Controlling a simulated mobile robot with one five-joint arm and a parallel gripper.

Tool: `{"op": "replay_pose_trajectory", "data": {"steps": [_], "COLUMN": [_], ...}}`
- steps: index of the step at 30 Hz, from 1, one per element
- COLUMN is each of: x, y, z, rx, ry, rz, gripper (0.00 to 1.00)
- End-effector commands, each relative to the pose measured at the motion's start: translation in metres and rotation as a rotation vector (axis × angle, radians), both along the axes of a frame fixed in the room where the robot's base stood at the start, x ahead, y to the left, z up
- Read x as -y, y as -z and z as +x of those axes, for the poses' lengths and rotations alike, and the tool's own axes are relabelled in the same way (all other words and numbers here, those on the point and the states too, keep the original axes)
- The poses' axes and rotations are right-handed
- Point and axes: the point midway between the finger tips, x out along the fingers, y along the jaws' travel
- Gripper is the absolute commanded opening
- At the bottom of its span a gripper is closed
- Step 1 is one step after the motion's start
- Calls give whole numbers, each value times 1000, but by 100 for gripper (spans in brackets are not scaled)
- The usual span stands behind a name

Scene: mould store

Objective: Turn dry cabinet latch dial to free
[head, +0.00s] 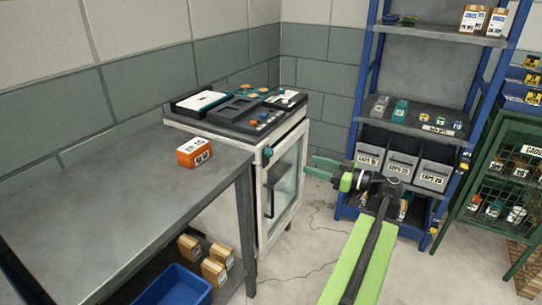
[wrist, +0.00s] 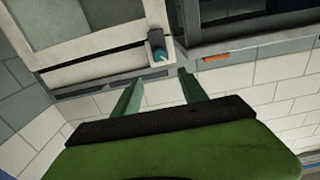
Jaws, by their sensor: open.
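The dry cabinet (head: 256,222) is a white unit with a glass door, standing right of the grey workbench. Its latch dial (head: 268,152) is a small teal knob at the top of the front, near the left corner. The dial (wrist: 159,54) also shows in the wrist view, just beyond and between my fingertips. The dial is too small to tell which way it is turned. My gripper (head: 311,166) is open and empty, in front of the cabinet and right of the dial. In the wrist view my gripper's two green fingers (wrist: 161,75) stand apart and do not visibly touch the dial.
A dark handle (head: 269,198) is on the cabinet front. Trays and parts cover the cabinet top. An orange box (head: 194,152) lies on the workbench (head: 100,190). A blue shelf rack (head: 360,90) stands behind my arm, with a green cage (head: 480,150) at the right. The floor before the cabinet is clear.

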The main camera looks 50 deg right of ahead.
Motion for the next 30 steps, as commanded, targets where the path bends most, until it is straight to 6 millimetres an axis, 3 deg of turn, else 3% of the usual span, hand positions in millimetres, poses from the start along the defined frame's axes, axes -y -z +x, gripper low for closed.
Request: {"op": "replay_pose_trajectory", "data": {"steps": [15, 21, 30], "x": [-32, -37, -38], "y": [0, 1, 1], "z": [123, 146, 150], "rx": [-1, -2, -2], "ry": [-6, -4, -3], "rz": [2, 1, 1], "gripper": [50, 50, 50]}}
